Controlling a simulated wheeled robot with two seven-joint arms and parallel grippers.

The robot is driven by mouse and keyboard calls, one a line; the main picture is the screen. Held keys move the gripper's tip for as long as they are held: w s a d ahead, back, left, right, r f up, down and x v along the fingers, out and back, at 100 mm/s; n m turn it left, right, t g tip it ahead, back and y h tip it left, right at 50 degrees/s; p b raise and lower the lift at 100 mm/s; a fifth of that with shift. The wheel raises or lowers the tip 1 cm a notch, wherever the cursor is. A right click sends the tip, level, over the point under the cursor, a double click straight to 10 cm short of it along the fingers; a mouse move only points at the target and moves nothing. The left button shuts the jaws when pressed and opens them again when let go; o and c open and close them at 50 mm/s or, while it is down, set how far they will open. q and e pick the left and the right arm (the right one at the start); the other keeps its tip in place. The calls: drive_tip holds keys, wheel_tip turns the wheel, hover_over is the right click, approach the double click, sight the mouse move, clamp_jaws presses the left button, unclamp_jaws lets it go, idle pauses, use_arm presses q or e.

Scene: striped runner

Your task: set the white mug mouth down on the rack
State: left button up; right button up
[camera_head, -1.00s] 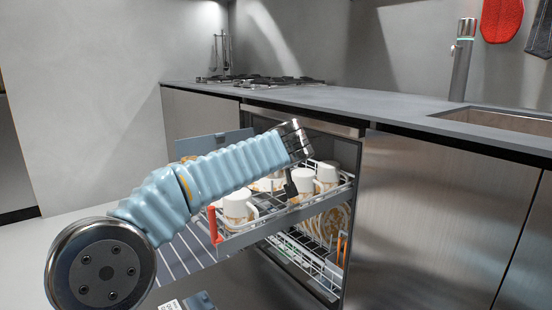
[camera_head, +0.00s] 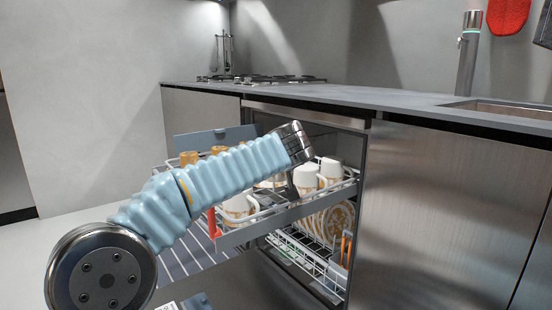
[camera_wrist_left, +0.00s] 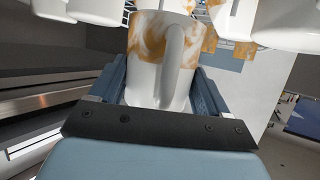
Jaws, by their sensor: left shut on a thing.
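My left gripper (camera_head: 292,186) reaches down over the upper dishwasher rack (camera_head: 288,214). In the left wrist view it is shut on a white mug (camera_wrist_left: 148,78) with an orange-brown marbled band and its handle facing the camera. The band is at the end away from the gripper's palm; the mug's mouth cannot be seen. In the head view my forearm and gripper hide part of the rack, and I cannot tell whether the held mug touches it. My right gripper is not in view.
Other white and orange mugs (camera_head: 237,206) stand in the upper rack, close around the gripper. The lower rack (camera_head: 300,255) holds plates (camera_head: 338,220). The counter (camera_head: 350,95) runs above the dishwasher, with a hob behind and a sink at right.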

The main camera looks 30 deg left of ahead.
use_arm(q)
drive_tip(key=shift+f+b, duration=0.65)
drive_tip(key=shift+f, duration=3.05)
drive_tip(key=shift+f, duration=0.15)
drive_tip(key=shift+f, duration=0.3)
drive_tip(key=o, duration=1.2)
drive_tip(key=shift+f, duration=0.1)
drive_tip(key=v, duration=1.4)
